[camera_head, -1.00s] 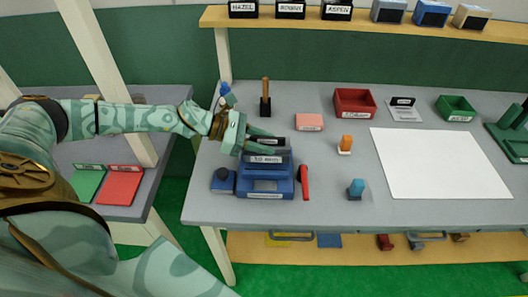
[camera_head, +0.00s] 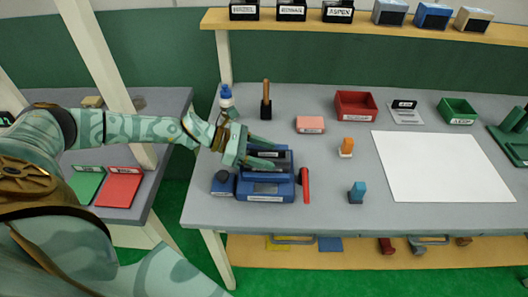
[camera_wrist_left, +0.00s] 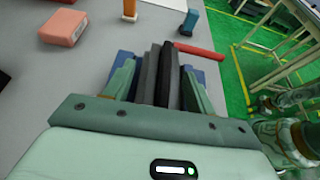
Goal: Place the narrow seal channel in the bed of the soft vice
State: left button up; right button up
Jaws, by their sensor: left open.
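The blue soft vice (camera_head: 265,188) stands near the left front edge of the table. A long dark piece (camera_head: 268,154), which looks like the narrow seal channel, lies along the top of the vice. My left gripper (camera_head: 270,153) is open above the vice, its fingers on either side of the dark piece. In the left wrist view, dark bars (camera_wrist_left: 168,75) run between the open fingers (camera_wrist_left: 158,66); the channel and the vice jaws are hard to tell apart there. Whether the channel touches the bed is hidden. My right gripper is out of view.
A red handle (camera_head: 305,185) lies right of the vice and a dark blue block (camera_head: 222,184) left of it. A pink block (camera_head: 310,124), an orange-topped piece (camera_head: 347,146) and a blue piece (camera_head: 356,192) stand farther right. A white sheet (camera_head: 440,165) is bare.

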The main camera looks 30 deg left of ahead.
pick_arm(q)
jog(key=v, duration=0.7)
jog(key=shift+b, duration=0.35)
jog(key=shift+a+r, duration=0.2)
dwell(0.6)
